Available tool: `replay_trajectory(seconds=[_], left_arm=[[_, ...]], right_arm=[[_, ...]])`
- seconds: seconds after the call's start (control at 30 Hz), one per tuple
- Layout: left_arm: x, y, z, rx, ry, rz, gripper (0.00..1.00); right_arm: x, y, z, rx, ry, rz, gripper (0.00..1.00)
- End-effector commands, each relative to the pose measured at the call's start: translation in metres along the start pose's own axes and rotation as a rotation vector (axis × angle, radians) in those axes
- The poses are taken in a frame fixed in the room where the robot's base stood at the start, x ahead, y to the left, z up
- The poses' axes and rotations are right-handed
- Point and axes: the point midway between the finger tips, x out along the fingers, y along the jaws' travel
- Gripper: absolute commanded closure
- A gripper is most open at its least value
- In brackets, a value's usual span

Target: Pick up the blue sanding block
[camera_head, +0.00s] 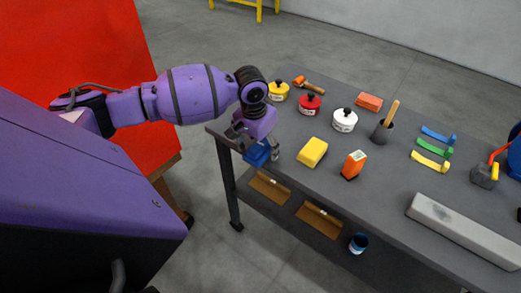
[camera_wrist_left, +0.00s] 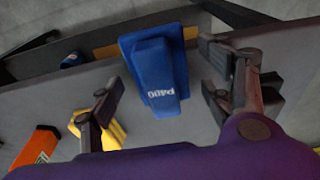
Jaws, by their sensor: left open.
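The blue sanding block (camera_head: 257,154) sits at the near left edge of the grey table (camera_head: 370,190) in the head view, partly hidden by my left gripper. In the left wrist view the blue sanding block (camera_wrist_left: 158,72) shows its "P400" marking between the two fingers. My left gripper (camera_head: 256,146) is just above the block in the head view. In the left wrist view my left gripper (camera_wrist_left: 165,88) is open, with one finger on each side of the block and a gap to each. My right gripper is not in view.
Beside the block are a yellow block (camera_head: 312,152) and an orange box (camera_head: 354,165). Yellow (camera_head: 278,91), red (camera_head: 309,104) and white (camera_head: 344,120) tins stand behind. A long grey bar (camera_head: 462,230) lies at right. A lower shelf holds brown trays (camera_head: 320,220) and a blue can (camera_head: 358,243).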

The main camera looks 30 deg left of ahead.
Motion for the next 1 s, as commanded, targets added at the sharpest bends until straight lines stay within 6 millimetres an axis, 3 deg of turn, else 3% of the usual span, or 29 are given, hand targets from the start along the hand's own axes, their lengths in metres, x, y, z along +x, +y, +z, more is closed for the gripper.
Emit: replay_trajectory(seconds=[0.2, 0.6, 0.67, 1.0], left_arm=[[0.001, 0.0, -0.001, 0.001, 0.002, 0.0, 0.27], [0.001, 0.0, -0.001, 0.001, 0.002, 0.0, 0.79], [0.001, 0.0, -0.001, 0.001, 0.003, 0.0, 0.84], [-0.008, 0.0, -0.003, 0.001, 0.005, -0.001, 0.84]], right_arm=[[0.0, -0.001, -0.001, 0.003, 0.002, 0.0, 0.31], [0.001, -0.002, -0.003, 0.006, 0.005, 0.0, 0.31], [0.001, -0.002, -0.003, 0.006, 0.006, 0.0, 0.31], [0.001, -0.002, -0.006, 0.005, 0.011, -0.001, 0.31]])
